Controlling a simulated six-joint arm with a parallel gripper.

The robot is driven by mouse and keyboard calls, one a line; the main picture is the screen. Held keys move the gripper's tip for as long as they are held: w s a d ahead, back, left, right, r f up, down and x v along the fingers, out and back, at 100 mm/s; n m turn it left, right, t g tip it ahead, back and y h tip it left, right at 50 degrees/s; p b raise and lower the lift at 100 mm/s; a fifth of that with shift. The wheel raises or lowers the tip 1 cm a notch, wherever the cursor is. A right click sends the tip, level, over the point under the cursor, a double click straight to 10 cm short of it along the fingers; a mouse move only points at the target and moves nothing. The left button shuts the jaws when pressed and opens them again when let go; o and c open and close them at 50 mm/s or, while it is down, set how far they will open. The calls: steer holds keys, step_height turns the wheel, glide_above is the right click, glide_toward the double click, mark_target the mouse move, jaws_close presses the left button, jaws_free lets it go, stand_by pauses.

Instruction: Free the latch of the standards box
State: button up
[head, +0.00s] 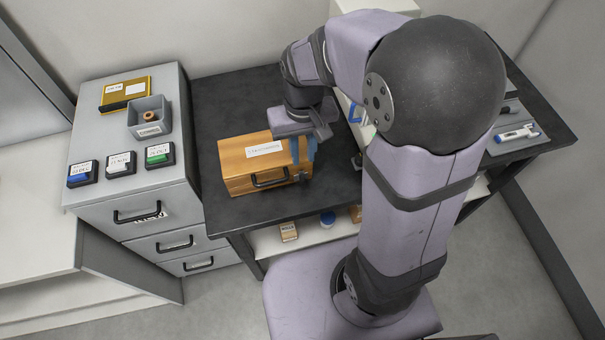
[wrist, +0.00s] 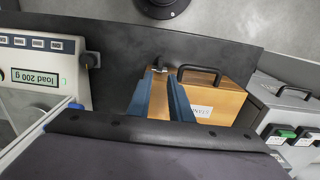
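The standards box, an orange-brown wooden box (head: 240,164) with a white label and a black front handle, sits on the dark table. It also shows in the wrist view (wrist: 228,98). A small latch (wrist: 158,68) with a dark knob is on its handle side, near one end. My gripper (head: 305,165) is over the box's right end, its blue fingers pointing down. In the wrist view my gripper (wrist: 158,85) is open, with the latch near the gap between its fingertips. Whether a fingertip touches the latch I cannot tell.
A grey drawer cabinet (head: 130,185) at left bears several small labelled cases and a grey bin (head: 150,117). A white device (wrist: 45,60) with a "load 200 g" display stands close to my gripper. The dark table (head: 225,105) is clear behind the box.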

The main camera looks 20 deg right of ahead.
mark_target(303, 179)
step_height(303, 179, down, 11)
steer(key=shift+f+p, duration=0.1)
steer(key=shift+p, duration=0.85)
jaws_close()
